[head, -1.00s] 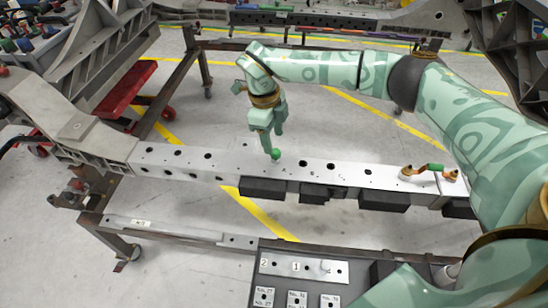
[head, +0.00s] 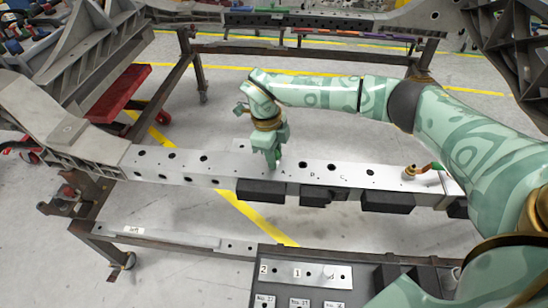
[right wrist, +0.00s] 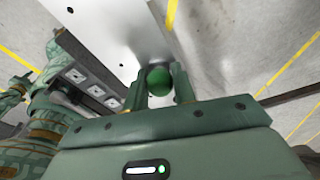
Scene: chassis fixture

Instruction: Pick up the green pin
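The green pin shows in the right wrist view as a round green head (right wrist: 158,80) at the beam's edge, between the two fingers of my right gripper (right wrist: 159,86). The fingers stand on either side of the head, and a narrow gap seems to show beside it. In the head view my right gripper (head: 273,160) points down at the middle of the grey metal beam (head: 222,170) and hides most of the pin. My left gripper is not seen in the head view.
A dark tray with a numbered plate (head: 338,283) stands in front. A red cart (head: 118,93) is at the left.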

